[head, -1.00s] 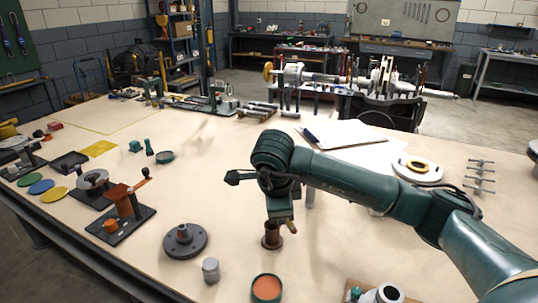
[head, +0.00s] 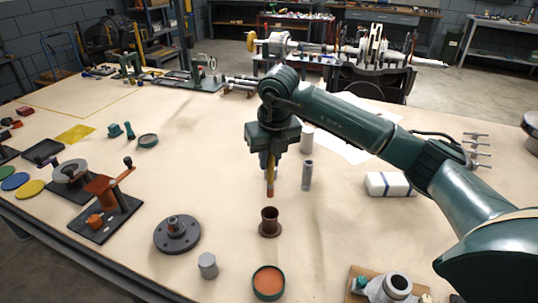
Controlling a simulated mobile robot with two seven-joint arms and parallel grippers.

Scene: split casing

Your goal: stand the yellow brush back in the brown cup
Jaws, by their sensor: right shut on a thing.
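The brown cup (head: 269,222) stands upright on the table, on a wider round base, with its open top visible. My right gripper (head: 271,153) points down and is shut on the yellow brush (head: 270,172). The brush hangs about upright, with its lower end in view just above the cup in the picture and apart from it. Its upper part is hidden by the gripper. I cannot tell exactly how far behind the cup it is. My left gripper is not in view.
A grey cylinder (head: 307,175) stands right of the brush. A dark flanged disc (head: 177,234) lies left of the cup, with a small grey jar (head: 207,265) and an orange-topped round tin (head: 268,282) in front.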

